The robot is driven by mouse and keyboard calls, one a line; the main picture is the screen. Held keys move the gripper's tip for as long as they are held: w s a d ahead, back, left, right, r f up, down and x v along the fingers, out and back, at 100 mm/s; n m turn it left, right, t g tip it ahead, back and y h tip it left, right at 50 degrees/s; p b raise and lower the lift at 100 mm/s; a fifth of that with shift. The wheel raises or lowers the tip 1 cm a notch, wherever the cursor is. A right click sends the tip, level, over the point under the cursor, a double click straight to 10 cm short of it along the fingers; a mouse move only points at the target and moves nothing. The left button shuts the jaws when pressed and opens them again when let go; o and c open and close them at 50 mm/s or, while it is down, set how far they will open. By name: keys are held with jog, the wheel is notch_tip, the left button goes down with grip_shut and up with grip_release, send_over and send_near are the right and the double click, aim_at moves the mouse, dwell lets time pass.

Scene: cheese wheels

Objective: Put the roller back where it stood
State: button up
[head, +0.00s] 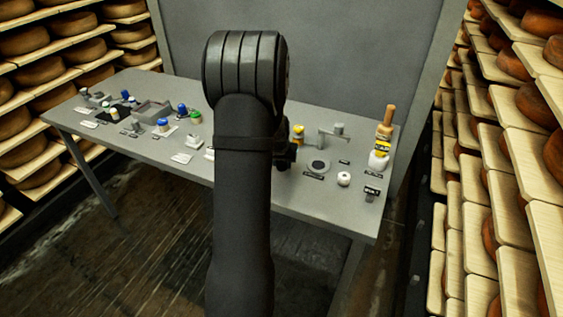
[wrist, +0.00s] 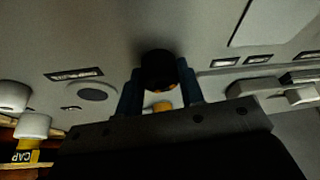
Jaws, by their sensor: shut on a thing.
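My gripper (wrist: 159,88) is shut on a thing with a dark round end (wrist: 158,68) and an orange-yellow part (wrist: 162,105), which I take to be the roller. It sits between the two blue-grey fingers in the wrist view, over the grey table. In the head view my arm hides most of the gripper; a dark part of it (head: 286,154) shows just right of the arm. A small yellow thing (head: 298,134) shows beside it there; I cannot tell if it is the held thing. Whether the held thing touches the table is unclear.
Right of my gripper in the head view are a dark disc (head: 318,166), a white round piece (head: 343,179), a grey stand (head: 338,135) and a yellow-labelled bottle (head: 382,148). The left of the table (head: 150,82) is crowded with small items. Cheese shelves flank both sides.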

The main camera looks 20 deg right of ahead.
jog(key=o, duration=1.1)
jog(key=shift+f, duration=0.1)
jog(key=shift+c, duration=0.2)
jog(key=v, duration=1.2)
jog(key=x, duration=1.2)
jog(key=shift+r, duration=1.4)
